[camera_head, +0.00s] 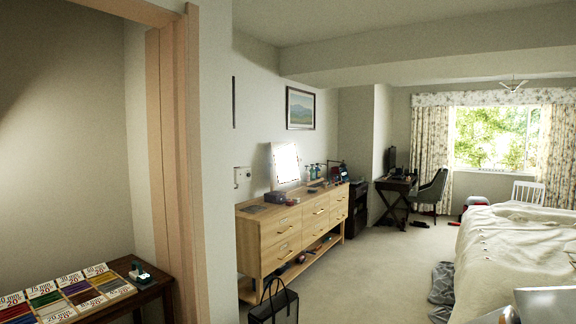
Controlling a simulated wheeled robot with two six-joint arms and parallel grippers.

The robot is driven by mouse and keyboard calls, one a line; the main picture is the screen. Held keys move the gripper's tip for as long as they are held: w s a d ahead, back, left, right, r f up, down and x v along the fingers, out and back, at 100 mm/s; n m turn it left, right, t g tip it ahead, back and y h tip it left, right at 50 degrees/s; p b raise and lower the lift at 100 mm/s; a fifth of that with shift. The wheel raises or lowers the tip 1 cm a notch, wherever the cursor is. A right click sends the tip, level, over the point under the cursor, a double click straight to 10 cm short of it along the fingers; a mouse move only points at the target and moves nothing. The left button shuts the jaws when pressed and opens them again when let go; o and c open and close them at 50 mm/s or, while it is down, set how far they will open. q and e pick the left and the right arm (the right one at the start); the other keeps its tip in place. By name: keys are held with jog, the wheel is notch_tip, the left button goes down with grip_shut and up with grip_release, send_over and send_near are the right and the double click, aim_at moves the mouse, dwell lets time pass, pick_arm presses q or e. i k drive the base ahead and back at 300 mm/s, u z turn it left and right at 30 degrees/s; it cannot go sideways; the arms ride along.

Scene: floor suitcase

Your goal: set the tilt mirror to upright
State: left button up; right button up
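The tilt mirror appears to be the bright, squarish panel (285,162) standing on the left part of the wooden dresser (268,243), close to the wall. Its face looks almost white. Its outline is slanted in the camera_head view, but its exact lean cannot be told from here. Its stand is too small to make out. Neither of my grippers shows in the view, and nothing is seen touching the mirror.
A dark box (275,197) and several small items sit on the dresser top. A black bag (274,303) stands on the floor before the dresser. A doorway frame (180,160) and card-covered table (150,288) are left; a bed (515,250) is right. Carpet (385,255) between is mostly clear.

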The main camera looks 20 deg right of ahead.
aim_at(287, 171)
jog(key=z, duration=0.5)
jog(key=i, duration=1.9)
jog(key=z, duration=0.7)
jog(key=i, duration=3.95)
jog(key=u, duration=0.9)
jog(key=i, duration=1.55)
jog(key=u, duration=0.5)
